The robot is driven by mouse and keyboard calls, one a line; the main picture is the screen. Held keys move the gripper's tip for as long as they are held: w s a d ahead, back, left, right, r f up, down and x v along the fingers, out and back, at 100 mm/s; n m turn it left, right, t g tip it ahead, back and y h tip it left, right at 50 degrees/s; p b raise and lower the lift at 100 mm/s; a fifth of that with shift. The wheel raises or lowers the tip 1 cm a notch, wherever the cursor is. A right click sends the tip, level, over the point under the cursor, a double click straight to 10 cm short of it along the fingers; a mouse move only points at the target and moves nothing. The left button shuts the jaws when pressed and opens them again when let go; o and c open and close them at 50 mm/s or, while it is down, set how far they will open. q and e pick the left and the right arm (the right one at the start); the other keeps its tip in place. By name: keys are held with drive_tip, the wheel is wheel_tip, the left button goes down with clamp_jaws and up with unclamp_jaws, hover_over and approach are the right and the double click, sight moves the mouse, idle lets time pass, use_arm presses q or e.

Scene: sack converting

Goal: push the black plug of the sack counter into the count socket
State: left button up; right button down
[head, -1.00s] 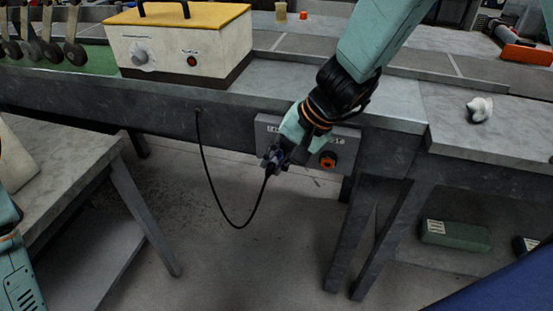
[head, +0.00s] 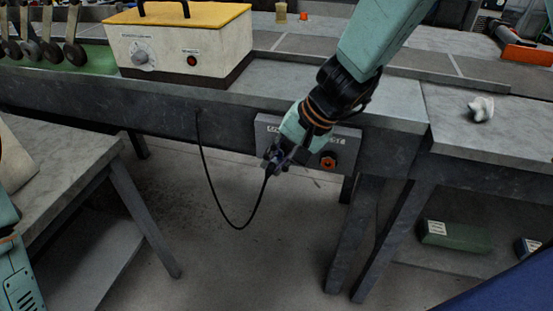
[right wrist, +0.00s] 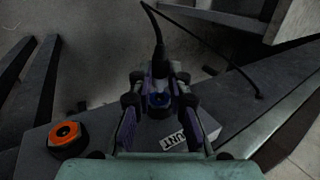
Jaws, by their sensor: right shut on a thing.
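My right gripper (head: 276,158) is shut on the black plug (right wrist: 158,62), in front of the grey panel box (head: 265,128) under the bench edge. In the right wrist view the plug sits between the two fingers (right wrist: 157,100), with its cable running up and away. In the head view the black cable (head: 205,175) hangs in a loop from the bench front to the gripper. The count socket is hidden behind the gripper; part of a label ending in "UNT" (right wrist: 173,142) shows beside the fingers. My left gripper is not in view; only part of my left arm shows at the left edge.
An orange-red knob (head: 328,160) stands out from the panel right of the gripper; it shows in the right wrist view too (right wrist: 66,136). A cream machine with a yellow top (head: 180,45) stands on the bench. A white crumpled thing (head: 481,108) lies on the right table.

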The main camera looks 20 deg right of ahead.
drive_tip(key=shift+w+d+p, duration=0.55)
drive_tip(key=shift+w+p, duration=0.25)
drive_tip(key=shift+w, duration=0.1)
idle(0.4)
drive_tip(key=c, duration=1.2)
unclamp_jaws()
drive_tip(key=shift+r, duration=0.1)
drive_tip(key=v, duration=1.2)
